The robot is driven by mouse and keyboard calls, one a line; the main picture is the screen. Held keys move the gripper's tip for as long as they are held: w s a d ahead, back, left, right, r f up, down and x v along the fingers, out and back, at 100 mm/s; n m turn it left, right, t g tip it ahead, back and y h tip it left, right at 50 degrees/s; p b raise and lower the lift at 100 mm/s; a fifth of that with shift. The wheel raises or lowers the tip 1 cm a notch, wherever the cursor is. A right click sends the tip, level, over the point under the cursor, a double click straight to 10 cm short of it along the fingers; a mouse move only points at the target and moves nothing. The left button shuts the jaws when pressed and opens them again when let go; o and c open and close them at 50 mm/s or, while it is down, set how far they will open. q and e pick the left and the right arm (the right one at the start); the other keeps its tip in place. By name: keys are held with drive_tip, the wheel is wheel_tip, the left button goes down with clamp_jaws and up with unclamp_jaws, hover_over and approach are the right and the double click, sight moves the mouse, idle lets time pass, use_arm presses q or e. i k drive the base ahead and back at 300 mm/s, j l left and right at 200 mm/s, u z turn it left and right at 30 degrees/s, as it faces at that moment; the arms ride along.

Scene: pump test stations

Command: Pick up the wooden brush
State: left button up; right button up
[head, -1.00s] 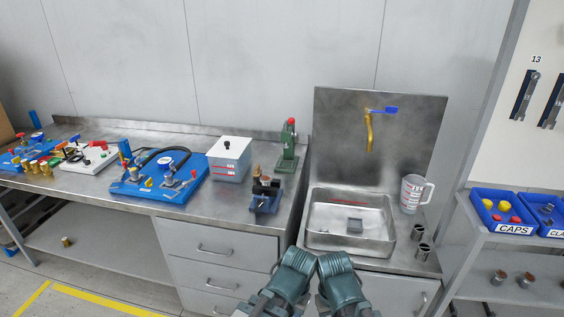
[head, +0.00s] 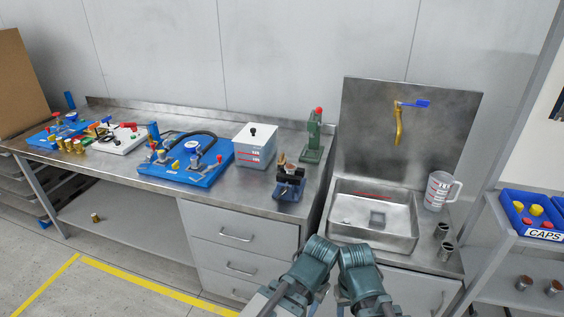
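I cannot make out a wooden brush for certain in the head view. A small brown piece (head: 281,159) stands at the blue vise (head: 289,184) near the right end of the steel bench (head: 225,199); it is too small to tell what it is. My two teal arms show at the bottom centre, close together in front of the drawers and sink. No gripper fingertips can be made out on either arm.
The bench holds a white lidded box (head: 254,147), a green press (head: 314,140) and a blue pump board (head: 190,174). To the right is a sink (head: 345,233) with a measuring jug (head: 438,190). A bare bench strip runs along the front.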

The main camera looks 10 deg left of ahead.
sight(281, 161)
drive_tip(key=i+j+z, duration=0.1)
drive_tip(key=i+j, duration=0.8)
drive_tip(key=j, duration=0.15)
